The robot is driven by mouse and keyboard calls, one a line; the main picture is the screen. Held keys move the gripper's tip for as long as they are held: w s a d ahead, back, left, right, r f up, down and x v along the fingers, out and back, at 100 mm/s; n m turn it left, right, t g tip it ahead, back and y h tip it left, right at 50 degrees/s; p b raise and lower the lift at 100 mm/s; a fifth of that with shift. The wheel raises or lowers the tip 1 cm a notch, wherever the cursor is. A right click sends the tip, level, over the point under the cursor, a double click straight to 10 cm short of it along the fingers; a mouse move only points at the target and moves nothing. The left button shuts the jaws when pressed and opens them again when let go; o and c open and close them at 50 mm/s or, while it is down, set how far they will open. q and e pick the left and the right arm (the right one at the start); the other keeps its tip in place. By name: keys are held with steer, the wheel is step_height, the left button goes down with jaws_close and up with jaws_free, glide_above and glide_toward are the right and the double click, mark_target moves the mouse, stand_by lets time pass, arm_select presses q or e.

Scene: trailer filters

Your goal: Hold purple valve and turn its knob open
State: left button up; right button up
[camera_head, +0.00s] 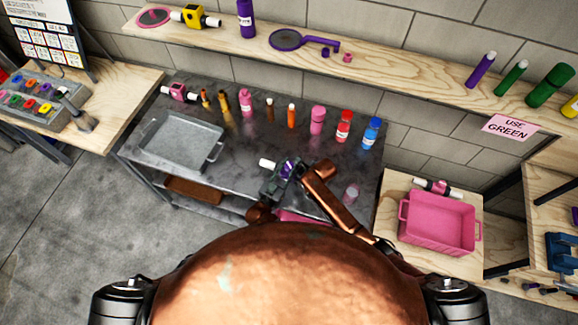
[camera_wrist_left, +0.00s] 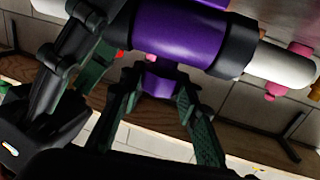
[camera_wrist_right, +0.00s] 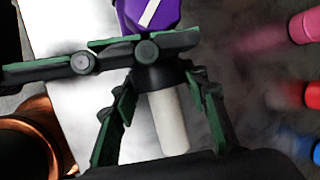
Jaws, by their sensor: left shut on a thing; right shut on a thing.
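The purple valve (camera_head: 288,168) is held in the air between both grippers, above the front of the grey metal table. One white pipe end sticks out to the left in the head view. In the left wrist view the purple body (camera_wrist_left: 185,35) lies across the top, and my left gripper (camera_wrist_left: 160,82) is shut on the smaller purple part below it, which looks like the knob. In the right wrist view my right gripper (camera_wrist_right: 160,80) is shut around the valve's black collar and white end (camera_wrist_right: 168,122). The purple body (camera_wrist_right: 140,15) is partly hidden by left gripper fingers.
The table (camera_head: 240,150) carries a grey tray (camera_head: 178,145) at left and a row of bottles, including a red one (camera_head: 344,127) and a blue one (camera_head: 371,133), behind. A pink bin (camera_head: 437,222) stands at right. A wooden shelf (camera_head: 225,27) runs along the wall.

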arm_select(q)
steer(key=shift+d+r+n+t+y, duration=0.15)
steer(key=shift+n+t+y, duration=0.45)
steer(key=shift+n+y, duration=0.55)
steer(key=shift+y, duration=0.25)
steer(key=o, duration=1.2)
steer(key=shift+s, duration=0.1)
steer(key=v, duration=1.2)
